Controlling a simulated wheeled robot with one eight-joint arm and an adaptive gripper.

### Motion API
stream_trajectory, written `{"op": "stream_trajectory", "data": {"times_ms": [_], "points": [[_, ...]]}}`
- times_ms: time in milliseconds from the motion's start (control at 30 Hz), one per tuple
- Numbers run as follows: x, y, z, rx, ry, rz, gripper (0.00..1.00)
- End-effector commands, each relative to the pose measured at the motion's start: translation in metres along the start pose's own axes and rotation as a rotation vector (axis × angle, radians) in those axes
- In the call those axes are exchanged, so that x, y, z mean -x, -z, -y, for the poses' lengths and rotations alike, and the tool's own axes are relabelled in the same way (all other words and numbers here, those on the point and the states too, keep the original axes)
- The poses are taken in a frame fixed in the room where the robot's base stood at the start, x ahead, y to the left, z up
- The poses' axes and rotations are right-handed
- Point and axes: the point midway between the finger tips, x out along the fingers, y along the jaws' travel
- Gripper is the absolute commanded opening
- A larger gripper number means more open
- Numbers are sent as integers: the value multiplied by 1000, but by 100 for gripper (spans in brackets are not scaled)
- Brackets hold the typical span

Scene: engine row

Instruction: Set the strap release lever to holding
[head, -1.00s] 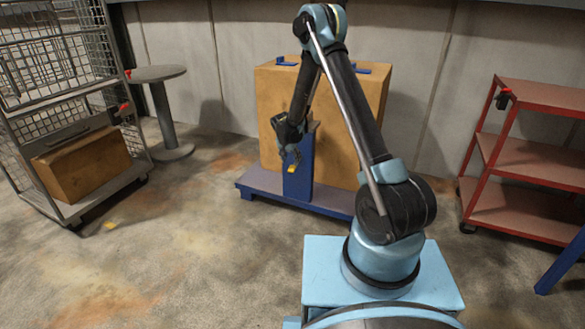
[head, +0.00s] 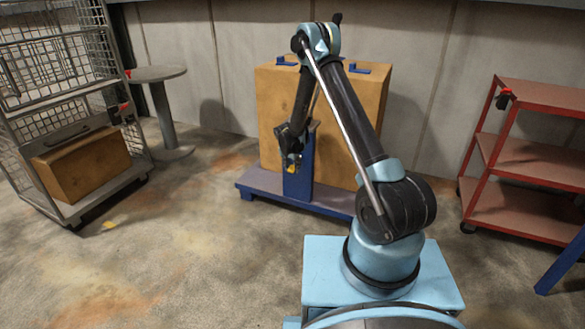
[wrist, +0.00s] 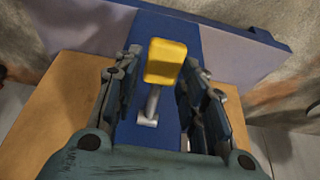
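The strap release lever shows in the wrist view as a yellow handle (wrist: 166,62) on a short grey stem, mounted on a blue post (wrist: 150,25). In the head view the yellow handle (head: 292,169) shows small at the front of the blue post (head: 299,185). My gripper (wrist: 160,85) has its two dark fingers apart, one on each side of the lever. The handle lies between the fingers with visible gaps. In the head view my gripper (head: 292,152) is at the post, partly covering the lever.
A large tan crate (head: 350,110) stands on a blue base (head: 258,184) behind the post. A wire cage trolley (head: 60,70) with a brown box (head: 85,165) and a round table (head: 158,73) are at left. A red shelf cart (head: 530,155) is at right. The floor in front is clear.

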Motion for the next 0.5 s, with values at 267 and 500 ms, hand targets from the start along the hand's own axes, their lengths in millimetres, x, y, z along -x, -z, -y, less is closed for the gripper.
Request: {"op": "stream_trajectory", "data": {"times_ms": [267,500], "points": [[0,0,0,0,0,0,0],[2,1,0,0,0,0,0]]}}
